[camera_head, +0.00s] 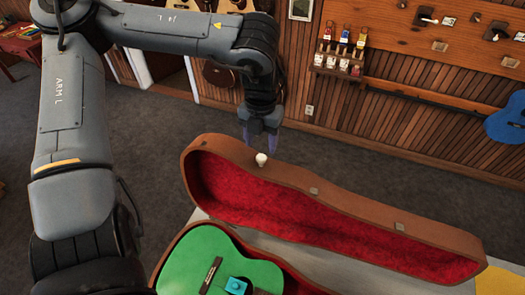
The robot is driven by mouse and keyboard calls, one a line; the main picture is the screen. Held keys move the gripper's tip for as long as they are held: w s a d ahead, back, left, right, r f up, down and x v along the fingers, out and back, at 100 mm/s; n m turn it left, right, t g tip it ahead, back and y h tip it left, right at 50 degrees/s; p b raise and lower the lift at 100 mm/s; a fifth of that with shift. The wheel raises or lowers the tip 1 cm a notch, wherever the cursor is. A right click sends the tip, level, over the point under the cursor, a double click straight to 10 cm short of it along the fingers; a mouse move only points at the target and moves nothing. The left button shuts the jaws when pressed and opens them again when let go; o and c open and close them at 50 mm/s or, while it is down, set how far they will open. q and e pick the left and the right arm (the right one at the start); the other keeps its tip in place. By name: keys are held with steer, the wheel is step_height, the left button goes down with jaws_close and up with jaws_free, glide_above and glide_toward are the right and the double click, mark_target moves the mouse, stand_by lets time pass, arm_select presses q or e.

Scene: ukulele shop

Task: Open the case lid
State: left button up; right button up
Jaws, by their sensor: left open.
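The brown case lid (330,218) stands raised, its red plush lining facing me. A small white knob (261,159) sits on the lid's rim near its left, wide end. The case bottom (166,262) lies in front, partly cut off by the lower picture edge. A green ukulele (196,262) with a small blue block (236,286) on it lies inside. My left gripper (262,150) is open, just above and behind the lid's rim, close to the knob. I cannot tell whether it touches the knob or lid. My right gripper is out of view.
The case rests on a light table top (340,270) with a yellow patch (498,280) at the right. Behind are a wooden wall with a small shelf of bottles (340,58), pegs and a hanging blue ukulele (508,118). Grey floor lies between.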

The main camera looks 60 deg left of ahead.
mark_target(261, 157)
arm_select(q)
steer(key=shift+f+p, duration=0.35)
steer(key=shift+f, duration=2.4)
jaws_close()
